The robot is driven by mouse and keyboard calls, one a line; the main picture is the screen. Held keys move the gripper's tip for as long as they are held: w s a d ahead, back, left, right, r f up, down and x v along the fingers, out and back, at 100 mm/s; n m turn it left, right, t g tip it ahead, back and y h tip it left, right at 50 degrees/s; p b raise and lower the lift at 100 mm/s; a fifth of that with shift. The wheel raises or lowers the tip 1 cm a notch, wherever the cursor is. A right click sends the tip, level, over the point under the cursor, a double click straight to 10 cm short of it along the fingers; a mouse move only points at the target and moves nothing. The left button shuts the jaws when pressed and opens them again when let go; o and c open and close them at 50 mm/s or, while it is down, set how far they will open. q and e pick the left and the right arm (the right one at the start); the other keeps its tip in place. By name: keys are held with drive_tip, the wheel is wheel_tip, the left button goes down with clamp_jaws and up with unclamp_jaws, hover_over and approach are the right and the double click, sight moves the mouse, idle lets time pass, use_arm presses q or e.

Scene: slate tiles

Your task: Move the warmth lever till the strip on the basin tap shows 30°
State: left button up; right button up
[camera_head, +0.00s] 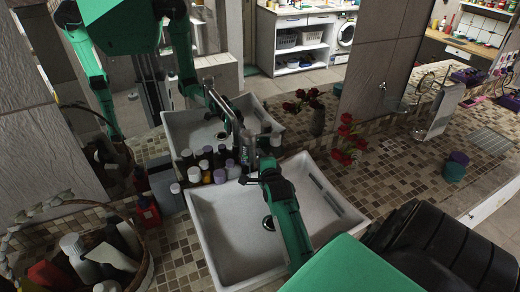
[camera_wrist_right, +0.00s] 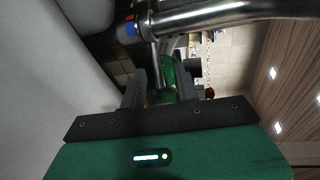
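The chrome basin tap (camera_head: 247,160) stands at the back rim of the white basin (camera_head: 205,225). My right gripper (camera_head: 264,148) is at the tap, its arm reaching over the basin. In the right wrist view the tap's thick metal pipe (camera_wrist_right: 225,13) crosses the top, with a small red and blue mark (camera_wrist_right: 130,25) on its end. A thin metal lever (camera_wrist_right: 155,62) runs down between the fingers of the right gripper (camera_wrist_right: 160,85), which stand apart; I see no clear contact. No degree reading is legible. My left gripper is not in view.
Small bottles (camera_head: 212,165) crowd the left of the tap. A wicker basket (camera_head: 143,262) of bottles stands at front left. Red flowers (camera_head: 348,140) lie right of the basin, with teal and purple jars (camera_head: 455,167) farther right. A mirror behind reflects my body.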

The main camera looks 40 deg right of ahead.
drive_tip(key=shift+s+a, duration=0.1)
drive_tip(key=shift+s+a+p, duration=0.15)
drive_tip(key=shift+s+p, duration=0.1)
drive_tip(key=shift+p, duration=0.15)
drive_tip(key=p+v, duration=0.6)
drive_tip(key=v, duration=0.7)
